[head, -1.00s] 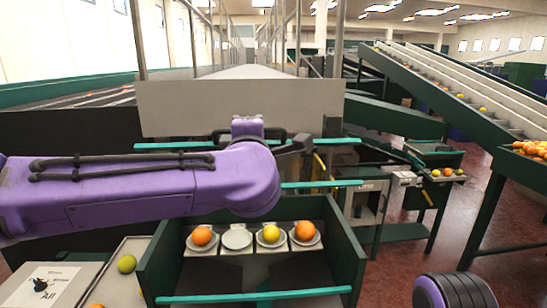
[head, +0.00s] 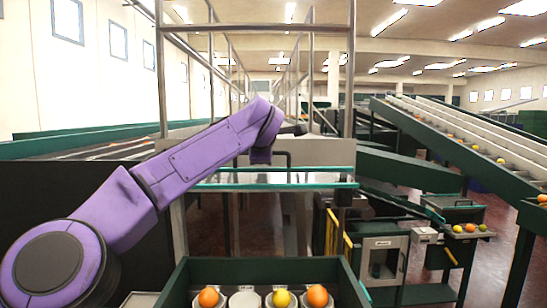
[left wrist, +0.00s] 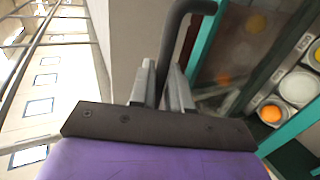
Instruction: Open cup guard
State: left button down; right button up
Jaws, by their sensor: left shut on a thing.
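The cup guard is a clear panel with teal edge bars (head: 275,185), and it stands over the back of the green cup box. Its dark bent handle (head: 287,157) also shows in the left wrist view (left wrist: 187,22). My left gripper (left wrist: 163,75) is shut on this handle; in the head view my purple wrist mostly hides the fingers. In the left wrist view the guard's clear pane (left wrist: 240,45) lies right of the fingers. Below the guard, the cup row holds an orange (head: 208,297), an empty white cup (head: 244,299), a yellow fruit (head: 281,298) and another orange (head: 317,295). My right gripper is out of view.
The green box wall (head: 262,268) surrounds the cups. Metal posts (head: 350,90) rise behind the guard. A sloped conveyor (head: 460,150) with fruit stands at right, with a grey cabinet (head: 385,263) below it. Open floor shows between the machines.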

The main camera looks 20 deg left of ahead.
pick_arm(q)
jog(key=shift+w, duration=0.15)
jog(key=c, duration=1.3)
grip_release()
jog(key=shift+s, duration=0.25)
jog(key=b+v, duration=0.3)
jog(key=v, duration=0.7)
jog(key=shift+r, duration=0.15)
jog(key=shift+w, duration=0.1)
